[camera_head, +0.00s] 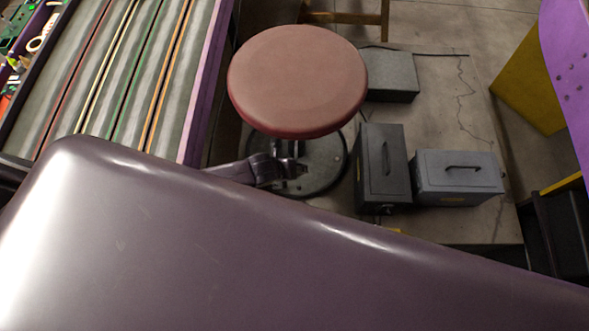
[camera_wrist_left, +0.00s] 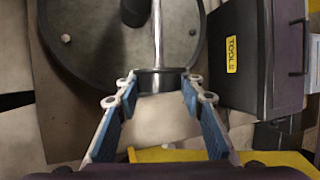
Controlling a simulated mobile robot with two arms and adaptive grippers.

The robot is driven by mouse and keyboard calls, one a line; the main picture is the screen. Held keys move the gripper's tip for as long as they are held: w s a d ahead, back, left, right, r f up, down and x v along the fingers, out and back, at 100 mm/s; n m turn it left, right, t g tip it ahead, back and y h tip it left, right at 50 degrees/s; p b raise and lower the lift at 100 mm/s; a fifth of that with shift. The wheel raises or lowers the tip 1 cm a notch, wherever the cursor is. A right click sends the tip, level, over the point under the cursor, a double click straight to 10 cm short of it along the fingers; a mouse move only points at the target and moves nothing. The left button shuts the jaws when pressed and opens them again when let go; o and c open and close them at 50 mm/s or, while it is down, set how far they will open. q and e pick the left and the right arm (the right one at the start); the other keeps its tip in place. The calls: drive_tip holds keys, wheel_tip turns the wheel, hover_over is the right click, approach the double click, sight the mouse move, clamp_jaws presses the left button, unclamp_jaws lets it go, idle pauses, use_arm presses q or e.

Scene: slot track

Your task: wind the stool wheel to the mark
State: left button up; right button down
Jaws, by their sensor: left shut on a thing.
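A stool with a round reddish seat (camera_head: 297,80) stands on a dark round base (camera_head: 325,165) in the head view. The base also shows in the left wrist view (camera_wrist_left: 85,45), with bolts in it. A shiny rod (camera_wrist_left: 157,35) runs down to a short dark grip piece, taken to be part of the stool wheel (camera_wrist_left: 160,82). My left gripper (camera_wrist_left: 158,92) is shut on this piece, with a finger on either side. In the head view the left gripper (camera_head: 288,170) is under the seat's front edge, partly hidden. The mark cannot be made out. My right gripper is not in view.
Grey metal boxes (camera_head: 458,178) stand right of the stool, one (camera_head: 381,165) close to its base. A labelled dark box (camera_wrist_left: 233,55) is just right of the left gripper. A striped slot track (camera_head: 130,70) is at left. A yellow block (camera_head: 533,85) is at right.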

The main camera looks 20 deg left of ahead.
use_arm(q)
drive_tip(key=o, duration=1.2)
drive_tip(key=shift+s+a+r, duration=0.15)
drive_tip(key=shift+s+r, duration=0.1)
drive_tip(key=shift+r, duration=0.2)
drive_tip(key=s+a+r, duration=0.1)
drive_tip(key=s+a, duration=0.1)
drive_tip(key=s, duration=0.4)
drive_tip(key=s+a+r, duration=0.2)
drive_tip(key=s+a, duration=0.1)
drive_tip(key=s, duration=0.3)
drive_tip(key=shift+s+a+r, duration=0.15)
drive_tip(key=shift+s+r, duration=0.1)
drive_tip(key=shift+s, duration=0.15)
